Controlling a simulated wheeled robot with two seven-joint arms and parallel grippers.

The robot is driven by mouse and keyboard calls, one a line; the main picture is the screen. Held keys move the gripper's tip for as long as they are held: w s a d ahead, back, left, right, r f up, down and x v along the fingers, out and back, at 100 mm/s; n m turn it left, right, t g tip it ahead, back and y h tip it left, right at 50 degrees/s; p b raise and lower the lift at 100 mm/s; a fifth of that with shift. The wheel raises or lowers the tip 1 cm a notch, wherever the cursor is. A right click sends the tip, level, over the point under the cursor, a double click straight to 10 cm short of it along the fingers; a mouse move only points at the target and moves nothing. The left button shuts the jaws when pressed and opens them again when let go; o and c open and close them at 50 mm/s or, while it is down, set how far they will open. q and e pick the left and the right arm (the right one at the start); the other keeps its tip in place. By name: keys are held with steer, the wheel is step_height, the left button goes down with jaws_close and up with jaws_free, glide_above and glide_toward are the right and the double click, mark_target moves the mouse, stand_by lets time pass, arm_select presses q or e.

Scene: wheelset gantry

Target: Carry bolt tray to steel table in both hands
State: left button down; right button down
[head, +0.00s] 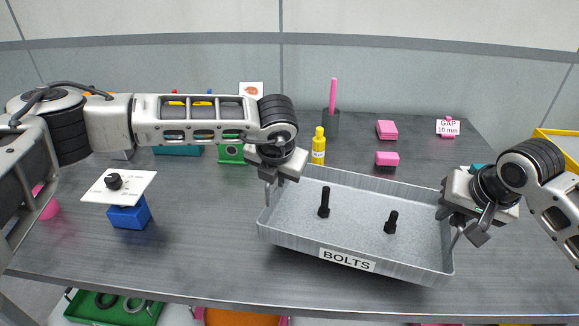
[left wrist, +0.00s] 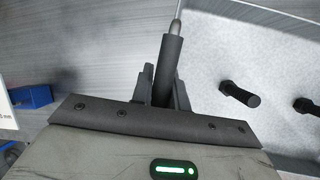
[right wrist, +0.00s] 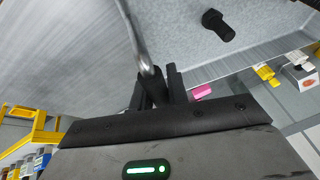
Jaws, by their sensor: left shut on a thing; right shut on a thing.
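The bolt tray (head: 300,231) is a grey rectangular tray with a "BOLTS" label on its near wall. My left gripper (head: 268,186) is shut on the tray's left handle, which shows as a bar in the left wrist view (left wrist: 174,50). My right gripper (head: 459,222) is shut on the right handle, seen in the right wrist view (right wrist: 146,60). The tray is over the front part of the steel table (head: 190,240); I cannot tell whether it touches the top.
A blue block (head: 130,215) with a white card (head: 118,187) stands at left. Behind the tray are a yellow bottle (head: 319,146), a dark cup (head: 331,122), pink blocks (head: 387,130) and a green block (head: 230,150). The table's front-left area is clear. A green bin (head: 112,307) sits below.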

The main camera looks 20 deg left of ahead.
mark_target(277, 191)
arm_select(q)
steer(key=shift+r, duration=0.15)
arm_select(e)
steer(key=shift+r, duration=0.1)
arm_select(q)
steer(key=shift+f, duration=0.25)
arm_select(e)
steer(key=shift+f, duration=0.2)
